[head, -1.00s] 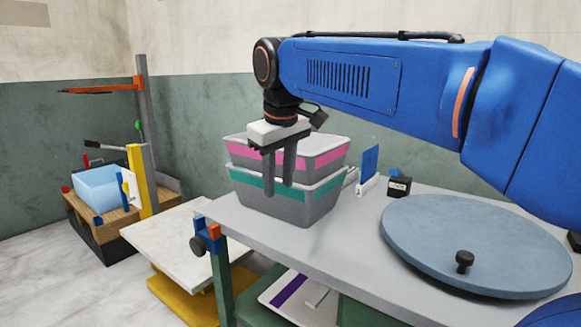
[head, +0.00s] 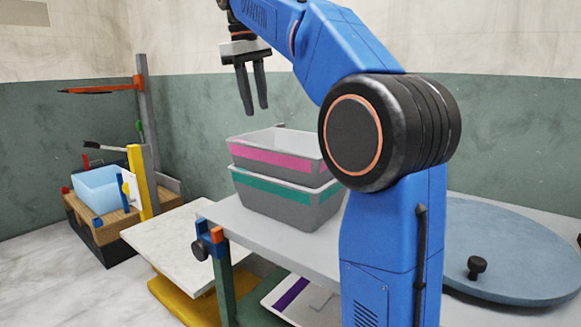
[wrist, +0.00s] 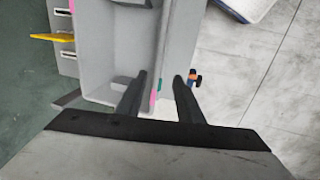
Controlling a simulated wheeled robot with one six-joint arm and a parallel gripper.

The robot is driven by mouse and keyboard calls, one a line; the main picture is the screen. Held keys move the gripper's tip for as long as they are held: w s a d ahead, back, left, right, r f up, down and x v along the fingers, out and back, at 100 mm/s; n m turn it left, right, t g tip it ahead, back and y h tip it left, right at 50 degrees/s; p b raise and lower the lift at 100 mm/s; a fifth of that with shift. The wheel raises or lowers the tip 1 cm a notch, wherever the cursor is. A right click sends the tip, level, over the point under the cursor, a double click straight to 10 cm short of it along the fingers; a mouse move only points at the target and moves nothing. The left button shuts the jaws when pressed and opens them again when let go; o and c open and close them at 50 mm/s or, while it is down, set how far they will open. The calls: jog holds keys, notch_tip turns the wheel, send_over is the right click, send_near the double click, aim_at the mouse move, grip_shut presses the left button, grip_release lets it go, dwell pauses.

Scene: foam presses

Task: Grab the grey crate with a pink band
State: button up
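The grey crate with a pink band (head: 272,160) sits upright on top of a grey crate with a teal band (head: 285,208) on the grey table. Its right end is hidden behind my arm. My gripper (head: 256,109) is open and empty, fingers pointing down, above the pink-banded crate and apart from it. In the wrist view the pink-banded crate (wrist: 101,60) shows from above, with its near wall between the two fingertips in the picture. One finger appears over the crate's inside, the other outside it.
The table (head: 262,236) has a blue and orange clamp (head: 210,238) at its front left corner. A round blue-grey turntable (head: 520,250) with a black knob stands right. A white board (head: 175,237) is left of the table. A light blue bin (head: 98,190) stands farther left.

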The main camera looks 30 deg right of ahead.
aim_at(264, 146)
jog(key=f, duration=0.3)
jog(key=d+f, duration=0.1)
jog(key=f, duration=0.3)
jog(key=d+f, duration=0.1)
jog(key=f, duration=0.2)
jog(key=shift+w+f, duration=0.25)
jog(key=shift+w, duration=0.1)
jog(key=shift+w+d+f, duration=0.15)
jog(key=shift+d+f, duration=0.05)
jog(key=shift+f, duration=0.65)
jog(key=shift+w+d+f, duration=0.15)
jog(key=shift+d+f, duration=0.05)
jog(key=shift+f, duration=0.65)
jog(key=shift+w+d+f, duration=0.15)
jog(key=shift+d+f, duration=0.05)
jog(key=shift+f, duration=0.65)
grip_shut()
